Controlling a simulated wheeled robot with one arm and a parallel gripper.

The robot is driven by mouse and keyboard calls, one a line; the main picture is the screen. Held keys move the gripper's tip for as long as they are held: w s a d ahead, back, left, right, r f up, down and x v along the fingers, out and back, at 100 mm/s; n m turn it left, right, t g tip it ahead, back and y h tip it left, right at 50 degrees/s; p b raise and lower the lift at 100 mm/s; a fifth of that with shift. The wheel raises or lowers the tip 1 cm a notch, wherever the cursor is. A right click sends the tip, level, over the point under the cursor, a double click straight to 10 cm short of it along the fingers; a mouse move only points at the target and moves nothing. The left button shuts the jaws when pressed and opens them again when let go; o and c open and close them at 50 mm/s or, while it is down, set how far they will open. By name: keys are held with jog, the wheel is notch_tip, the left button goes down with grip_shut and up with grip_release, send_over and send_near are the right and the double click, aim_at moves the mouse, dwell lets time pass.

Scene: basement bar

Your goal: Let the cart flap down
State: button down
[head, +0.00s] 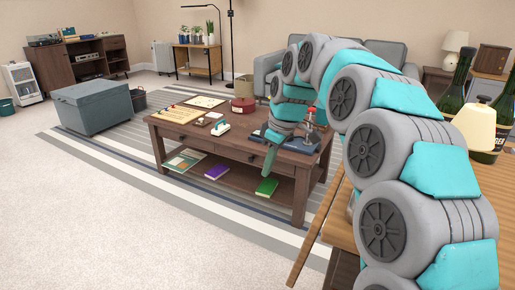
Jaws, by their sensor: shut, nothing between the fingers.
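The cart (345,236) stands at the lower right, its wooden top partly hidden by my arm. A narrow brown board (316,229) slants along the cart's left side and looks like its flap, seen almost edge-on. I cannot tell its exact angle or how it joins the cart. My gripper (269,168) hangs at the end of my arched arm, pointing down, shut and empty. In the picture it lies up and left of the board, in front of the coffee table, with no visible contact with the board.
A low coffee table (245,160) with games and books stands beyond, on a striped rug. A grey chest (92,105) is farther left. The carpet at lower left is clear.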

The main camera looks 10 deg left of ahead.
jog(key=shift+s+d+f+g+h+p, duration=0.2)
jog(key=shift+s+d+f+g+h, duration=0.45)
jog(key=shift+d+f+h, duration=1.25)
jog(key=shift+s+d+f+g+h+p, duration=0.3)
jog(key=shift+s+d+f+h, duration=0.7)
jog(key=shift+d+f, duration=1.7)
jog(key=shift+s+d+f+g+h+p, duration=0.15)
jog(key=shift+s+d+f+g+h, duration=0.55)
jog(key=shift+d+f+h, duration=1.2)
jog(key=shift+s+d+f+y, duration=0.1)
jog(key=shift+d+f+y, duration=0.3)
jog(key=shift+d+y, duration=0.1)
jog(key=v, duration=0.8)
jog(key=shift+b, duration=0.3)
